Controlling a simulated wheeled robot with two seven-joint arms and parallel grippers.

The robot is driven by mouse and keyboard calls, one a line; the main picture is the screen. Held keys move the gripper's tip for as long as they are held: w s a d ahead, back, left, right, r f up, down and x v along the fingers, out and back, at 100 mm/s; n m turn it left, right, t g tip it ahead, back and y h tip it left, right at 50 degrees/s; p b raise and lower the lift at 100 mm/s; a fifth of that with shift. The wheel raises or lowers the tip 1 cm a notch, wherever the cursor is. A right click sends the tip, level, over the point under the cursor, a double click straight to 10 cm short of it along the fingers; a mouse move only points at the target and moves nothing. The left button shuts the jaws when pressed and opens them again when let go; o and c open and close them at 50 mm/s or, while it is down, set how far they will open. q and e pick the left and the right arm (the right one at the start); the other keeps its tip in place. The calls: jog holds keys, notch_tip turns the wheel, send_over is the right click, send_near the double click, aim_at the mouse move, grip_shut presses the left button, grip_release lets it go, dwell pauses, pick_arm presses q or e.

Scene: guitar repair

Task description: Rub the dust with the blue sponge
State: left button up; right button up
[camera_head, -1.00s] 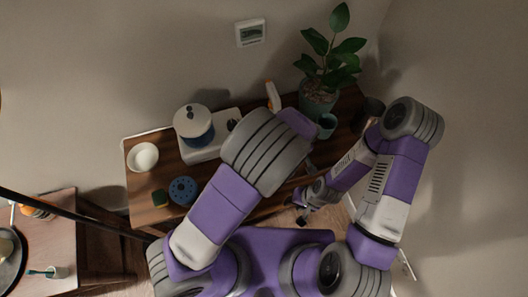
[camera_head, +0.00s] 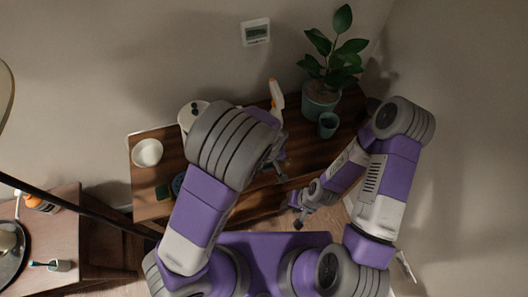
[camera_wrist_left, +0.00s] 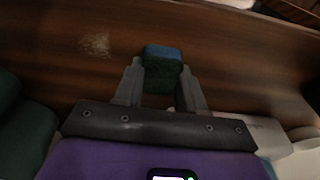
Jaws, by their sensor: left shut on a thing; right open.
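My left gripper (camera_wrist_left: 163,85) is shut on the blue sponge (camera_wrist_left: 162,52), which has a blue end and a dark green part between the fingers. The sponge is over the brown wooden table; I cannot tell if it touches the wood. A pale, speckled dust patch (camera_wrist_left: 97,45) lies on the wood to the left of the sponge, apart from it, in the left wrist view. In the head view the left gripper (camera_head: 277,160) is partly hidden behind my arm, and the sponge is not clear. My right gripper (camera_head: 296,212) is open and empty, near the table's front edge.
A side table (camera_head: 60,225) stands at the left.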

pick_arm(q)
jog(key=shift+s+a+r+p, duration=0.1)
jog(key=shift+a+r+p, duration=0.2)
jog(key=shift+p, duration=0.1)
notch_tip(320, 180, up, 2)
jog(key=shift+d+p, duration=0.1)
jog(key=shift+p, duration=0.25)
jog(key=shift+r+p, duration=0.25)
jog(key=shift+p, duration=0.15)
notch_tip(320, 180, up, 5)
jog(key=p, duration=0.4)
